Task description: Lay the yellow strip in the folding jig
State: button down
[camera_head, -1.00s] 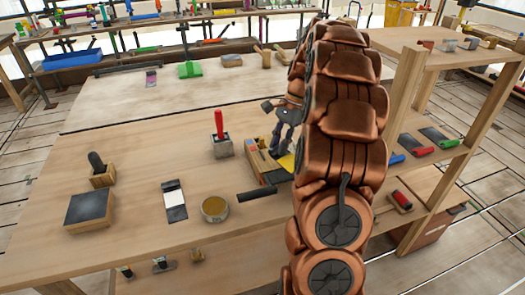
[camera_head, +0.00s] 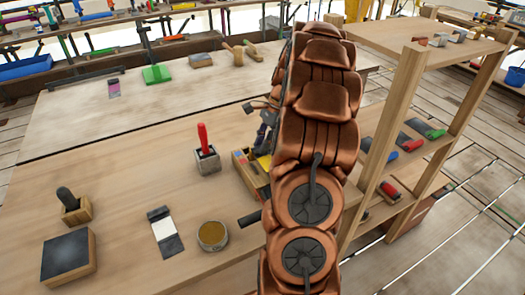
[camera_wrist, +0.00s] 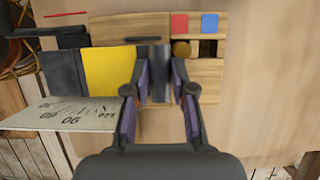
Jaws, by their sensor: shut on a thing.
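The yellow strip (camera_wrist: 108,72) has a yellow middle and dark grey ends in the wrist view. My gripper (camera_wrist: 160,92) is shut on its right dark end, which shows between the purple-padded fingers. The strip lies across the wooden folding jig (camera_wrist: 125,28); I cannot tell whether it rests in it or hovers just above. A pale plate with angle marks (camera_wrist: 70,114) shows below the strip's left part. In the head view, the jig (camera_head: 241,166) and a little yellow (camera_head: 264,161) show left of my arm, which hides much of both.
A red-handled tool in a grey block (camera_head: 206,158), a round tin (camera_head: 212,235) and a white strip with dark ends (camera_head: 166,234) stand left of the jig. A wooden shelf (camera_head: 392,135) with coloured-handled tools is close on the right. The table's middle left is bare.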

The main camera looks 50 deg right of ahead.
aim_at(265, 155)
notch_tip(265, 155, down, 3)
jog(key=shift+s+r+p, duration=0.1)
jog(key=shift+s+p, duration=0.05)
jog(key=shift+p, duration=0.3)
jog(key=shift+s+a+f, duration=0.1)
jog(key=shift+s+f, duration=0.05)
jog(key=shift+f, duration=0.25)
jog(key=shift+s+f, duration=0.2)
jog(key=shift+s, duration=0.2)
jog(key=c, duration=1.2)
grip_release()
jog(key=shift+w+f, duration=0.5)
jog(key=shift+w, duration=0.35)
jog(key=shift+o, duration=1.1)
jog(key=shift+s+r, duration=0.2)
jog(key=shift+r, duration=0.25)
jog(key=shift+r, duration=0.15)
jog(key=b+v, duration=0.3)
jog(key=v, duration=0.9)
jog(key=shift+r, duration=0.1)
